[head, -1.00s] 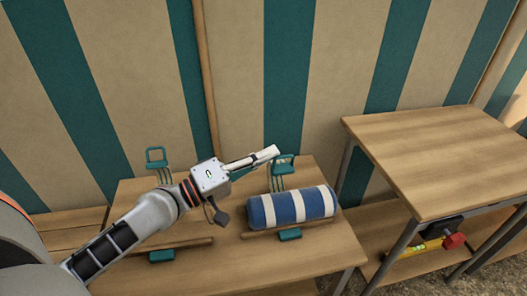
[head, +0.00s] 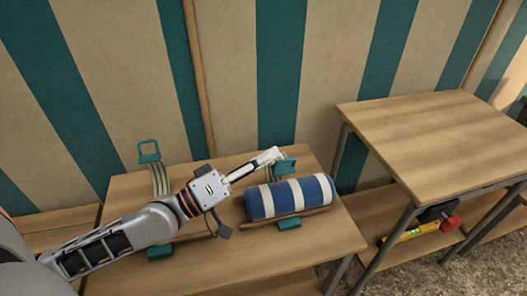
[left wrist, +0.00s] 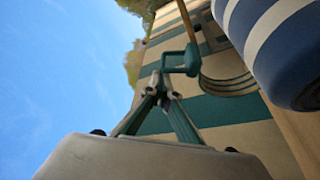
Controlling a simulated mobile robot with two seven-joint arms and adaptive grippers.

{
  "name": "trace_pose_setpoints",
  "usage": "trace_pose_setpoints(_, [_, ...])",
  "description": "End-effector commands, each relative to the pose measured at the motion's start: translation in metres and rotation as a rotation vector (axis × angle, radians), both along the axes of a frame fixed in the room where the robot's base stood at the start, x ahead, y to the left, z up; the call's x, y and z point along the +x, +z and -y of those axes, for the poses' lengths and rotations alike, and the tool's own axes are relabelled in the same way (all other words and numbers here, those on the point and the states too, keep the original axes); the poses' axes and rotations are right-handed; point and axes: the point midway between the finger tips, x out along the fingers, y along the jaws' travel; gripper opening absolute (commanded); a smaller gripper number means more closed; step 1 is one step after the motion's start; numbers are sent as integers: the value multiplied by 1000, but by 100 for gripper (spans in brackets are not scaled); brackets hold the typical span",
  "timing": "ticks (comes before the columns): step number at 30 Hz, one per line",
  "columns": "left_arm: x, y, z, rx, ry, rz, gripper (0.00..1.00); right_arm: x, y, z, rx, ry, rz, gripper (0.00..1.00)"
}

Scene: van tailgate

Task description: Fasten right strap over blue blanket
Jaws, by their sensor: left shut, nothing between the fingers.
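The blue blanket (head: 290,197), rolled and with white bands, lies on the wooden table. It also shows in the left wrist view (left wrist: 262,30). The right strap's teal buckle (head: 286,166) is behind the blanket's far side, tilted toward it. A teal catch (head: 289,223) sits at the blanket's near side. My left gripper (head: 273,155) is shut and empty, its fingertips at the buckle. In the left wrist view the fingertips (left wrist: 160,88) are close to the teal buckle (left wrist: 188,62); I cannot tell whether they touch. My right gripper is not in view.
A left strap with a teal buckle (head: 149,150) stands at the table's back left, with another catch (head: 160,252) in front. A taller table (head: 430,140) stands on the right, with a yellow level (head: 415,233) beneath. A striped wall is behind.

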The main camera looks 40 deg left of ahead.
Motion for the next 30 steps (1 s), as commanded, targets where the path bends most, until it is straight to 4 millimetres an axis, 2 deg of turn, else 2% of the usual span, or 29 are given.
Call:
trace_pose_setpoints(10, [-15, -9, 27, -3, -1, 2, 0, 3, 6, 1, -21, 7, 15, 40])
trace_pose_setpoints(18, [-36, -34, 53, -2, -1, 0, 0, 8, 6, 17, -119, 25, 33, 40])
trace_pose_setpoints(30, [-51, -62, 70, -1, -1, -1, 0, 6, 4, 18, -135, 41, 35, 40])
